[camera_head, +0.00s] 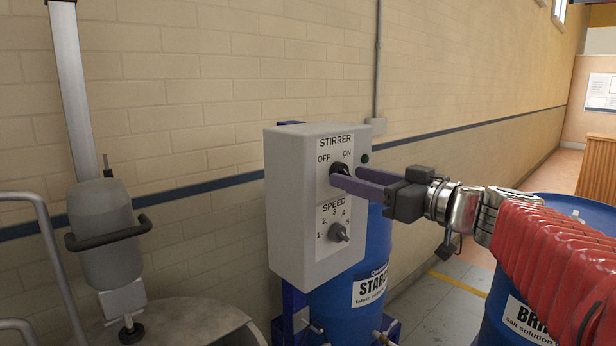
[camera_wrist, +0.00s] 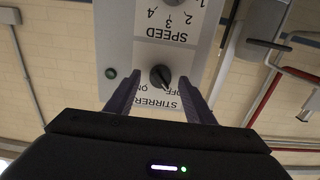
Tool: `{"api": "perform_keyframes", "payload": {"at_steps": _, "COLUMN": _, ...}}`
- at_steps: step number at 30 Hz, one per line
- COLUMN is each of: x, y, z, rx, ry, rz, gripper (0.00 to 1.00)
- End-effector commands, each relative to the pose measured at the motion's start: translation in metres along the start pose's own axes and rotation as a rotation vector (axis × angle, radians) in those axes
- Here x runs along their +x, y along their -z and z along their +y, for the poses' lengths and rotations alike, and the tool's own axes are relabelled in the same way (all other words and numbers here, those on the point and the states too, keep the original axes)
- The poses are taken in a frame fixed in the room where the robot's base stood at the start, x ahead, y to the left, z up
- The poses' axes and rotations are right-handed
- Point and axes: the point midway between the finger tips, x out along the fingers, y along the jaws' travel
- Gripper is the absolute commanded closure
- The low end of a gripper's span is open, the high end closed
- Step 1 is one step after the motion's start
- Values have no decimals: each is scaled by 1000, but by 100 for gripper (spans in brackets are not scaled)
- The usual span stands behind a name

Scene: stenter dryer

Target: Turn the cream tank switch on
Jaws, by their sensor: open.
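The pale stirrer control box (camera_head: 290,200) faces me at the middle of the head view. Its upper black stirrer knob (camera_head: 341,169) sits under the OFF and ON labels, partly covered by my gripper. My gripper (camera_head: 346,181) reaches in from the right, open, with its fingertips at the knob. In the wrist view, upside down, the knob (camera_wrist: 160,77) lies between the two fingers, and its pointer appears turned toward OFF. I cannot tell whether the fingers touch it. A dark green lamp (camera_wrist: 110,73) beside it looks unlit. A grey tank (camera_head: 170,328) stands at lower left.
A speed knob (camera_head: 338,232) sits just below on the same panel. A blue starch drum (camera_head: 345,300) stands behind and below the box, and a blue brine drum (camera_head: 500,318) at right. A stirrer motor (camera_head: 105,235) and metal rails (camera_head: 52,255) are at left.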

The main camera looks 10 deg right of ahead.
Motion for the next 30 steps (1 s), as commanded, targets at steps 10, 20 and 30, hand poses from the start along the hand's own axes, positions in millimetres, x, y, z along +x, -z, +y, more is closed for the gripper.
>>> {"api": "perform_keyframes", "payload": {"at_steps": 10, "x": 17, "y": 0, "z": 0, "rx": 1, "ry": -1, "rz": 0, "gripper": 51}}
{"api": "perform_keyframes", "payload": {"at_steps": 20, "x": 17, "y": 0, "z": 0, "rx": 1, "ry": -1, "rz": 0, "gripper": 61}}
{"api": "perform_keyframes", "payload": {"at_steps": 30, "x": 17, "y": 0, "z": 1, "rx": 1, "ry": -2, "rz": 0, "gripper": 85}}
